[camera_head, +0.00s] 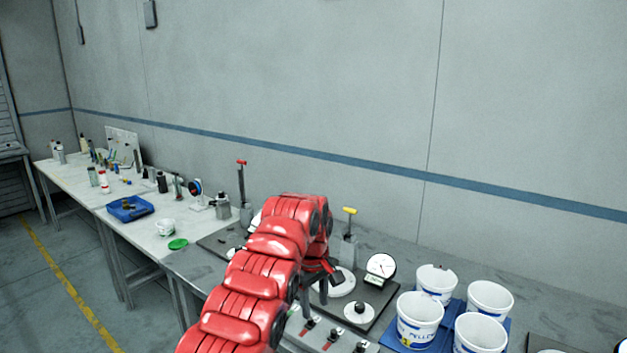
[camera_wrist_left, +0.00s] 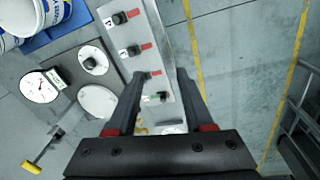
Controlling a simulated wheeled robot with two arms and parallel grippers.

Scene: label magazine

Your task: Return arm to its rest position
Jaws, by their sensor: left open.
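My left arm is red and reaches in from the bottom of the head view over the grey bench. Its gripper (camera_head: 322,280) is partly hidden behind the arm, above the bench near a round white plate (camera_head: 338,284). In the left wrist view the left gripper (camera_wrist_left: 165,88) has its two dark fingers apart with nothing held between them. A grey control panel (camera_wrist_left: 150,48) with several black knobs and red tabs lies beyond and partly between the fingers. My right gripper is in neither view.
A white dial gauge (camera_head: 381,266) and a yellow-handled tool (camera_head: 349,212) stand close to the arm. Several white buckets (camera_head: 419,318) sit in a blue tray (camera_head: 398,336) at right. A cluttered table (camera_head: 85,180) stands at left. Bare floor (camera_head: 45,290) shows at lower left.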

